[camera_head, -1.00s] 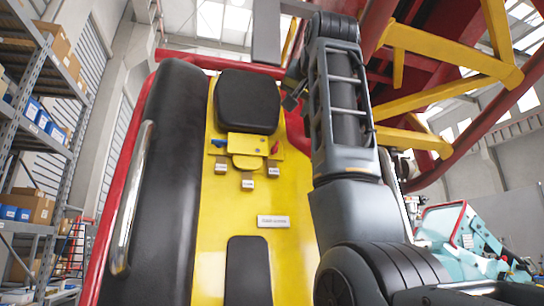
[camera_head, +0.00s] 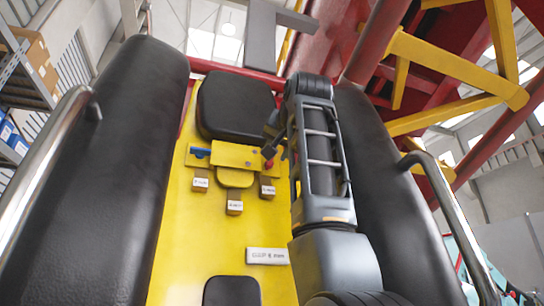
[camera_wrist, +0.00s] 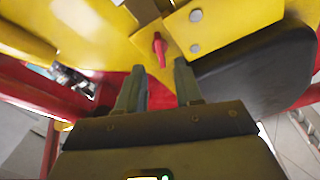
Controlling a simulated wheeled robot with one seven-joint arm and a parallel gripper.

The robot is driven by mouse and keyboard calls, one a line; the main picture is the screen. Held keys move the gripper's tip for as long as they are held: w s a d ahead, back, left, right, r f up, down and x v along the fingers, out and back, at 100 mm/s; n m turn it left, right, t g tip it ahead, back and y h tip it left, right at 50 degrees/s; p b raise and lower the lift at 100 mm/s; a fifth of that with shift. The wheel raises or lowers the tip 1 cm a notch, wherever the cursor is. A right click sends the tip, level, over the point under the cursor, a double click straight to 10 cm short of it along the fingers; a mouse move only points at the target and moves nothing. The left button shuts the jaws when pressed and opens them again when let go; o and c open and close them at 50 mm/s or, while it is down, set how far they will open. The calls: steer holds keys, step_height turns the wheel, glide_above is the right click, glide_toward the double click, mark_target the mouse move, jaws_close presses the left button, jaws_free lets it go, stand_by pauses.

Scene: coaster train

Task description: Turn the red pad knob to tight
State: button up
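The red pad knob (camera_head: 268,152) sits on the right end of a yellow bracket (camera_head: 237,156) below the black head pad (camera_head: 236,105). In the wrist view the red knob (camera_wrist: 160,48) appears just beyond the fingertips, about midway between them. My gripper (camera_wrist: 159,65) is open, with two separated fingers and nothing between them. In the head view my gripper (camera_head: 275,136) is close to the knob from the right, partly hidden by my arm. I cannot tell whether it touches the knob.
A blue knob (camera_head: 200,152) is on the bracket's left end. Several small labelled tabs, such as the middle one (camera_head: 234,207), hang below. Large black side pads (camera_head: 115,150) with metal handles flank the yellow backrest. Yellow and red beams (camera_head: 455,65) stand at right.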

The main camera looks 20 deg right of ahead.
mark_target(271, 163)
steer(key=w+p, duration=0.1)
steer(key=w, duration=0.4)
steer(key=shift+d+p, duration=0.2)
steer(key=shift+p, duration=0.1)
jaws_close()
